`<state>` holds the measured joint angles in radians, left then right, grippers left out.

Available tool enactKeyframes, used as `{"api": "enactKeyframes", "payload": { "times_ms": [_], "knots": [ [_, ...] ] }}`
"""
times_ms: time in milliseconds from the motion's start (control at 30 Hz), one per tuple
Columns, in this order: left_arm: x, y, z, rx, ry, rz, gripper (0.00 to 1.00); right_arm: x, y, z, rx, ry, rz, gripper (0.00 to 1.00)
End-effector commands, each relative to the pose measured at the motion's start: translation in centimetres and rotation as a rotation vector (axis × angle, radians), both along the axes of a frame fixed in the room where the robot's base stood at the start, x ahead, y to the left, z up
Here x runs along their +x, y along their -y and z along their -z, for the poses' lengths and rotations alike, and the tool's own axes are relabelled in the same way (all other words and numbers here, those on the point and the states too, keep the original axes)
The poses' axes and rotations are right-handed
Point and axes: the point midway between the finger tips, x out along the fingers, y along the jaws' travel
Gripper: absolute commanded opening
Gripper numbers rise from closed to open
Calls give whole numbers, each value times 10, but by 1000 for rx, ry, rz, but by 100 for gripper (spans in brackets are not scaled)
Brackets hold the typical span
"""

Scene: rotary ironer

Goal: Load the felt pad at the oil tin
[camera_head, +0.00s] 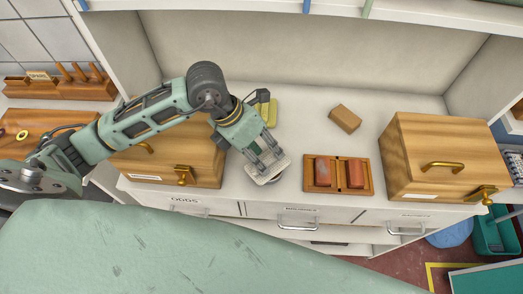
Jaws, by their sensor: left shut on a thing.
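My left gripper (268,158) reaches down over the white counter, left of the middle. It is shut on a flat cream pad (267,168), which looks like the felt pad. A round, pale rim shows just below the pad and could be the oil tin (268,182). The pad and gripper hide most of it, and I cannot tell whether pad and tin touch. My right gripper is not in view.
A wooden tray (338,187) with two reddish blocks lies to the right. A brown block (345,118) and yellow pieces (265,108) lie farther back. Wooden boxes with brass handles stand left (195,165) and right (430,140). The counter (300,125) between is mostly clear.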

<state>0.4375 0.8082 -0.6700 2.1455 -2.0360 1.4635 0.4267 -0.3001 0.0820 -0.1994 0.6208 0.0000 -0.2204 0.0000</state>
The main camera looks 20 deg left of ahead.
Motion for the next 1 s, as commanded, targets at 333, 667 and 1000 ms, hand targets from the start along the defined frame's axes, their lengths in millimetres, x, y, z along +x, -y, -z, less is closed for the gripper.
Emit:
{"api": "enactKeyframes", "payload": {
  "times_ms": [333, 667, 1000],
  "knots": [
    [0, 0, 5, 0, 0, 0, 17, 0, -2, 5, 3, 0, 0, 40],
    [0, 0, 4, 0, 0, 0, 17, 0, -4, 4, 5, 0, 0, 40],
    [0, 0, 5, 0, 0, 0, 17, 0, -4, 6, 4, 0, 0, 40]
  ]
}}
